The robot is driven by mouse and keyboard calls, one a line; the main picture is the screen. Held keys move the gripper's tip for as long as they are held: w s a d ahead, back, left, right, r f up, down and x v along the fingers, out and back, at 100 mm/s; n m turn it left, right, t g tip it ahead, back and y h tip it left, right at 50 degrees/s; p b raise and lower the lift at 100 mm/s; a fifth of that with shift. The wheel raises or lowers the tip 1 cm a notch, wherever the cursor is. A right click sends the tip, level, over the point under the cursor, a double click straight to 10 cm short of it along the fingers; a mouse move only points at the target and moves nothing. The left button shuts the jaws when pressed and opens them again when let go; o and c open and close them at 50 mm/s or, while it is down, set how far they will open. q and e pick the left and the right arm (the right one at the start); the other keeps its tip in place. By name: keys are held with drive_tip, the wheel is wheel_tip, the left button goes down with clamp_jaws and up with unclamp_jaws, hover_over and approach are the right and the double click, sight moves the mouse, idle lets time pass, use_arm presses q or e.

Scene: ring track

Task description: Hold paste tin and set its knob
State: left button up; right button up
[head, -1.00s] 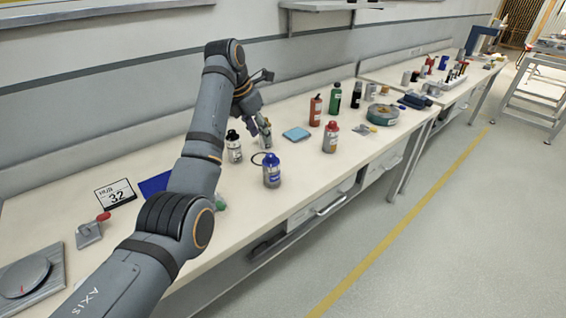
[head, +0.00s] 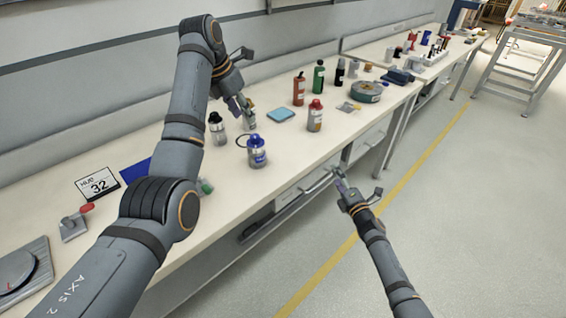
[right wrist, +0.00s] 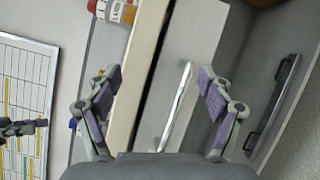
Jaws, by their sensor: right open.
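A low, wide round tin (head: 366,92) with a greenish side and a pale label lies on the bench at the back right. It may be the paste tin; I cannot make out a knob on it. My left gripper (head: 248,122) points down over the bench between a black-capped bottle and a blue pad, well left of the tin. Its fingers are small here, and I cannot tell if they hold anything. My right gripper (head: 358,183) is open and empty in front of the bench edge. In the right wrist view its spread fingers (right wrist: 160,92) face a drawer front.
A blue-capped bottle (head: 257,150), a red-capped bottle (head: 315,116), a black-capped bottle (head: 217,128) and a blue pad (head: 280,115) stand around the bench middle. A drawer handle (right wrist: 178,105) lies below the bench edge.

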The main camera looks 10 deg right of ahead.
drive_tip(key=w+a+r+n+y, duration=0.1)
drive_tip(key=a+r+n+y, duration=0.45)
drive_tip(key=r+n, duration=0.4)
drive_tip(key=n+g+y, duration=0.5)
drive_tip(key=n+g, duration=0.1)
drive_tip(key=n, duration=0.7)
approach(256, 150)
drive_tip(key=w, duration=0.1)
drive_tip(key=w+f, duration=0.2)
drive_tip(key=shift+d+m, duration=0.25)
drive_tip(key=shift+s+a, duration=0.15)
drive_tip(key=x, duration=1)
drive_tip(key=shift+w+a+f, duration=0.2)
drive_tip(key=shift+f, duration=0.1)
